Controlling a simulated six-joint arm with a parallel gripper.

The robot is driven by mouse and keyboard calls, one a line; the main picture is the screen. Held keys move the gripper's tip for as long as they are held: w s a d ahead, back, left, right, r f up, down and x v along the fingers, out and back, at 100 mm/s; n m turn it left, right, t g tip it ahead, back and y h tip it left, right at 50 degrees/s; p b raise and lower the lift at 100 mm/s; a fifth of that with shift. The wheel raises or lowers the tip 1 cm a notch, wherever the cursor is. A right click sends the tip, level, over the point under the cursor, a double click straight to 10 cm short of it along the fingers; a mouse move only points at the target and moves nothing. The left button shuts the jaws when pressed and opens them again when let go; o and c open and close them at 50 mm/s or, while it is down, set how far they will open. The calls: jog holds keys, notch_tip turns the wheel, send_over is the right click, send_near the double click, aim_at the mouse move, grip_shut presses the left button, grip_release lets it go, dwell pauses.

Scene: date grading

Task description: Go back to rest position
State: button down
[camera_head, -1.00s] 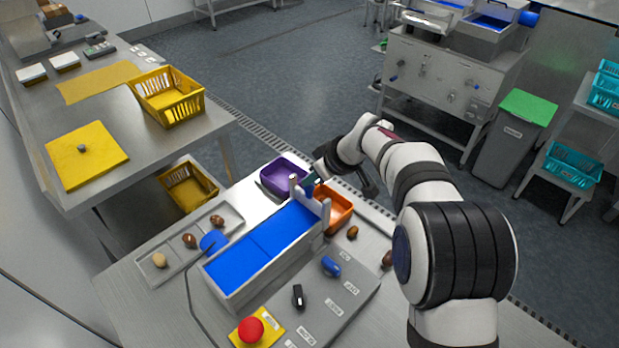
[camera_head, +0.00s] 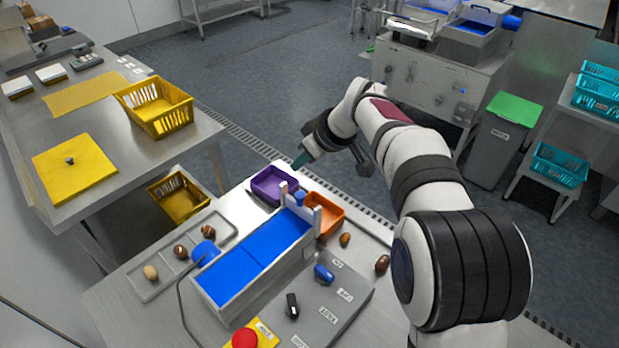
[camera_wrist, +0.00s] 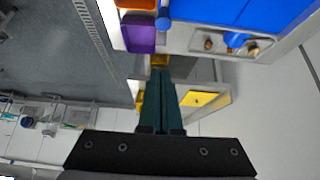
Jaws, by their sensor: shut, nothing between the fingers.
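My gripper (camera_head: 300,160) is raised above the far edge of the steel worktable, near the purple bin, in the head view. In the wrist view its two dark green fingers (camera_wrist: 160,76) lie together, with nothing between them. The purple bin (camera_head: 272,184) and the orange bin (camera_head: 326,212) stand at the far end of the blue conveyor (camera_head: 252,258). Both bins also show at the top of the wrist view, the purple one (camera_wrist: 141,34) whole and the orange one cut by the frame edge.
A grey tray (camera_head: 165,283) with several dates lies left of the conveyor. Two dates (camera_head: 344,239) lie loose to its right. A red button (camera_head: 245,339) and control panel (camera_head: 330,300) are at the front. A yellow crate (camera_head: 158,108) stands on the left table. Air around my gripper is clear.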

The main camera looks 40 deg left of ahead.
jog(key=s+d+r+m+h, duration=0.15)
jog(key=d+m, duration=0.45)
jog(key=d, duration=0.9)
jog(key=s+d+r+m+h, duration=0.1)
jog(key=s+d+r+m, duration=0.35)
jog(key=d, duration=0.95)
jog(key=s+d+f+m+h, duration=0.1)
jog(key=s+d+f+m, duration=0.3)
jog(key=s+d+m, duration=0.2)
jog(key=s+d+f+m+h, duration=0.1)
jog(key=s+d+f+m, duration=0.3)
jog(key=s+d+m, duration=0.3)
jog(key=s+d, duration=0.2)
jog(key=shift+s, duration=0.3)
jog(key=shift+h, duration=0.25)
